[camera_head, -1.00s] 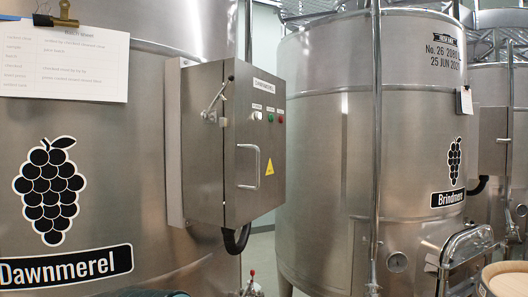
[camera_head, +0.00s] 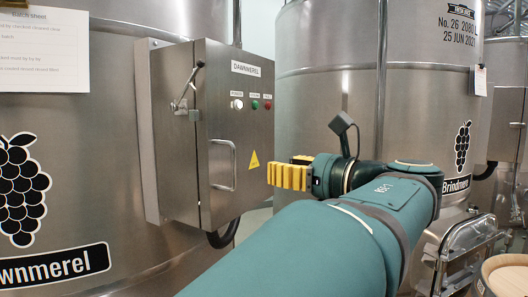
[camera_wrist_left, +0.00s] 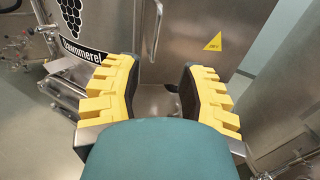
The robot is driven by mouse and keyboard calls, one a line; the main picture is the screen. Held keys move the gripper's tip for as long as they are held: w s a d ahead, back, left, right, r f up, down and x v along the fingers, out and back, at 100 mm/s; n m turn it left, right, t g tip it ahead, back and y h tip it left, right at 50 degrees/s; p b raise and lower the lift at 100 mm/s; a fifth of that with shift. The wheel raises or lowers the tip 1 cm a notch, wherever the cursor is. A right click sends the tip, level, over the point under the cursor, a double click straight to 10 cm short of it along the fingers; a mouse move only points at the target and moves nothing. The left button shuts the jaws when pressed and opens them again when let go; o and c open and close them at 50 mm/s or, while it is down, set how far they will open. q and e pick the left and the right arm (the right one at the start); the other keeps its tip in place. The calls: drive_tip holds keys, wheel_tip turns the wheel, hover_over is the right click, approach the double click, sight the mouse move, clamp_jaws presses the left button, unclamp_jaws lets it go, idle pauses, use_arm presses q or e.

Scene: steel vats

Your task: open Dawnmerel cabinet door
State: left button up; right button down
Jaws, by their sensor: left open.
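The Dawnmerel cabinet (camera_head: 165,130) is a steel box on the Dawnmerel vat. Its door (camera_head: 240,130) looks closed and has a vertical bar handle (camera_head: 222,165), a yellow triangle sign (camera_head: 254,160), and small buttons under the name label. A lever latch (camera_head: 187,88) sits at the door's left edge. My left gripper (camera_head: 288,174) has yellow fingers and is in front of the door, right of the handle in the head view. In the left wrist view the fingers (camera_wrist_left: 160,85) are spread and empty, with the handle (camera_wrist_left: 157,28) beyond them, not touched. My right gripper is not seen.
The Dawnmerel vat (camera_head: 110,60) is at left, the Brindmere vat (camera_head: 325,80) at right. A black cable (camera_head: 223,236) hangs below the cabinet. A barrel top (camera_head: 508,275) is at lower right. A hatch (camera_head: 462,245) protrudes from the right vat.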

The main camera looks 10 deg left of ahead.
sight(235, 158)
use_arm(q)
drive_tip(key=x, duration=1.3)
drive_tip(key=shift+a+r, duration=0.35)
drive_tip(key=shift+a, duration=0.1)
drive_tip(key=shift+c, duration=0.4)
clamp_jaws()
